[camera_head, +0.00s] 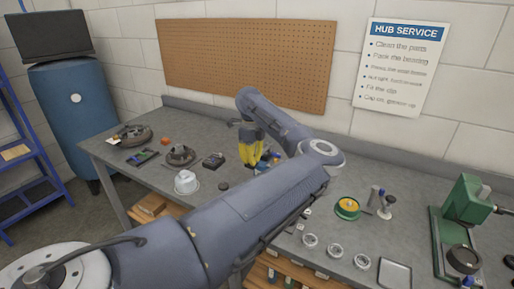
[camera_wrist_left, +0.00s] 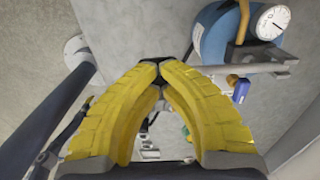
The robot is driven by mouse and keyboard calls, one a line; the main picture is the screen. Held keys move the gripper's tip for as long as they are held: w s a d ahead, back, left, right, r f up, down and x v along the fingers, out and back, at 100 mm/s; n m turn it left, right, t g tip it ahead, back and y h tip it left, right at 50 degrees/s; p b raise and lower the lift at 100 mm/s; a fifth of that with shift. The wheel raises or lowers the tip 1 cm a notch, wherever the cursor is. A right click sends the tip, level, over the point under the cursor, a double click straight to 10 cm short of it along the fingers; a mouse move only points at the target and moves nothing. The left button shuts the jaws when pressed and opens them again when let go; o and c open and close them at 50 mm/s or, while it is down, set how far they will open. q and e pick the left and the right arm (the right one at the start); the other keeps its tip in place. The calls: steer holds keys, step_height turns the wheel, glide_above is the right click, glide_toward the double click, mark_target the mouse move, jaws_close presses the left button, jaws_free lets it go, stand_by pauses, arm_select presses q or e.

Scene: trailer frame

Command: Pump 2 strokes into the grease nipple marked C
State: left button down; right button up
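My left gripper (camera_head: 250,146) has yellow fingers and points down over the middle of the bench in the head view. In the left wrist view the fingers (camera_wrist_left: 160,68) arch together and their dark tips meet. I cannot tell if anything thin is between them. A grey bar (camera_wrist_left: 245,68) runs behind the right finger, beside a blue rounded body with a white dial gauge (camera_wrist_left: 272,22). A small blue part (camera_wrist_left: 240,91) lies below the bar. I cannot make out a nipple or a letter C. My right gripper is not in view.
The grey bench (camera_head: 120,150) holds a white pot (camera_head: 186,183), dark hub parts (camera_head: 180,155), a yellow-and-green round part (camera_head: 347,207), several metal rings, a shallow tray (camera_head: 394,275) and a green press (camera_head: 466,205). My left arm covers the bench's middle front.

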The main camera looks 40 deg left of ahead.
arm_select(q)
steer(key=shift+w+a+r, duration=0.1)
steer(key=shift+w+r, duration=0.1)
steer(key=shift+r, duration=0.95)
steer(key=shift+w+d+r, duration=0.1)
steer(key=shift+w+r, duration=0.05)
steer(key=shift+r, duration=1.05)
steer(key=shift+w+a+r, duration=0.1)
steer(key=shift+w+r, duration=0.1)
steer(key=shift+r, duration=0.95)
steer(key=shift+s+f, duration=0.1)
steer(key=shift+f, duration=0.1)
